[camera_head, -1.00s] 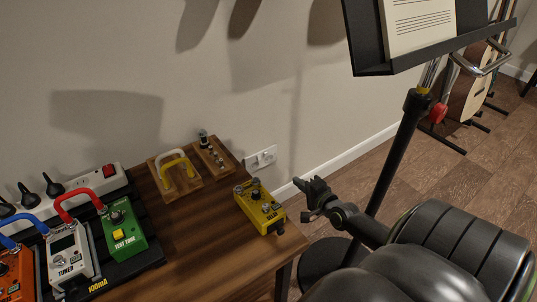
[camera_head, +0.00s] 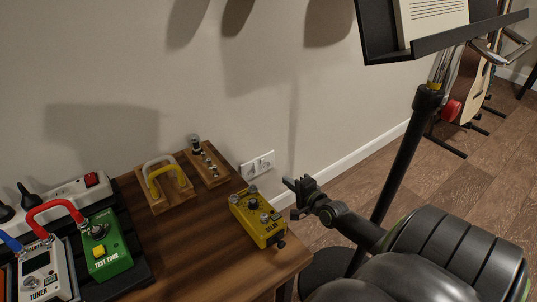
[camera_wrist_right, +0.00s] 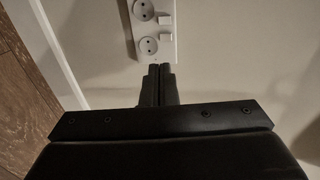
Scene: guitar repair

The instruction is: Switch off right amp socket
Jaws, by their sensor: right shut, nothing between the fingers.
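A white double wall socket (camera_head: 257,165) is on the wall just behind the right end of the wooden table. I cannot tell the switches' on or off state. My right gripper (camera_head: 291,183) is right of the table's end, in front of the wall and to the lower right of the socket. Its shut, empty fingers (camera_wrist_right: 159,69) appear just below the socket plate in the right wrist view. My left gripper is out of view.
A yellow delay pedal (camera_head: 258,217) sits near the table's right edge (camera_head: 296,262). A music stand (camera_head: 405,150) rises behind my right arm. Other pedals are at left.

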